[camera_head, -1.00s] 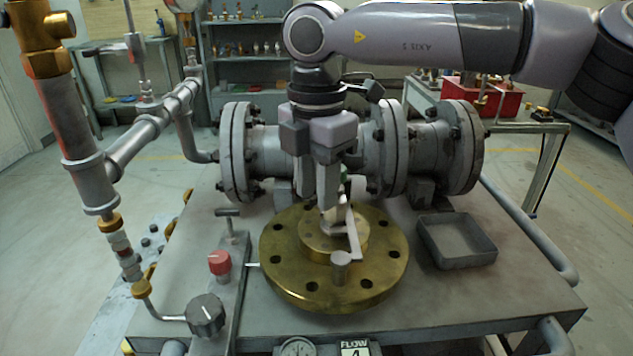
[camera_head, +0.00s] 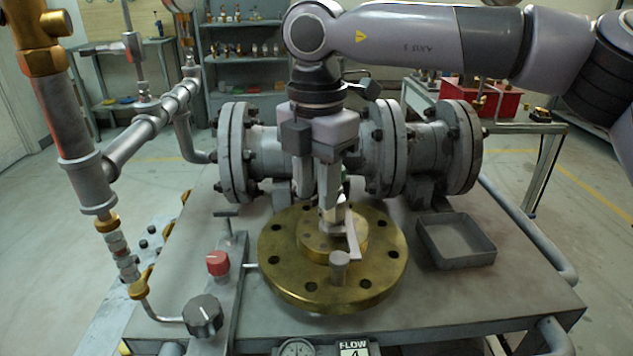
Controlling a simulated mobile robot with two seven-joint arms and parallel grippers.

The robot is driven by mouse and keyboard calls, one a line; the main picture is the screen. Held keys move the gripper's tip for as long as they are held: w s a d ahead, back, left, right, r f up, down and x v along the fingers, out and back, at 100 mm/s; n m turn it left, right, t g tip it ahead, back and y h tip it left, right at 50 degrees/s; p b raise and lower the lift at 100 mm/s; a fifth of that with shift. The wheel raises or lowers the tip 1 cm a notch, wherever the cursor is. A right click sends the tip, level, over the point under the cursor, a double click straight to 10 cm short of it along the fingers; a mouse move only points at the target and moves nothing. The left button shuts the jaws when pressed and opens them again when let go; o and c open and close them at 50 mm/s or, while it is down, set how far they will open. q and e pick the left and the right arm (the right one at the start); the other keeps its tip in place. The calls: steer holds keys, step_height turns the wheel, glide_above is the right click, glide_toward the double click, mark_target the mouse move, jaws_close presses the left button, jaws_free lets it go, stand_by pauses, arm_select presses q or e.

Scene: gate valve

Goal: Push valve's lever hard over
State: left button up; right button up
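The round brass flange (camera_head: 285,277) lies flat on the table, with a raised hub (camera_head: 313,243) in its middle. A pale lever (camera_head: 354,241) stands at the hub and bends toward me, ending near a short grey post (camera_head: 339,265) on the flange. My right gripper (camera_head: 322,207) points down over the hub, its fingers right at the lever's upper end. They partly hide it. I cannot tell whether they touch or hold the lever, or how wide they are apart. My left gripper is out of view.
A grey flanged pipe (camera_head: 265,155) runs behind the gripper. An empty grey tray (camera_head: 458,252) sits right of the flange. A red knob (camera_head: 218,262), a black knob (camera_head: 203,314) and pipework (camera_head: 85,170) stand to the left. A gauge (camera_head: 297,348) is at the front edge.

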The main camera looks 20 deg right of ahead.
mark_target(316, 196)
steer(key=shift+r, duration=0.1)
step_height(316, 196, up, 7)
steer(key=shift+p, duration=0.35)
stand_by(0.4)
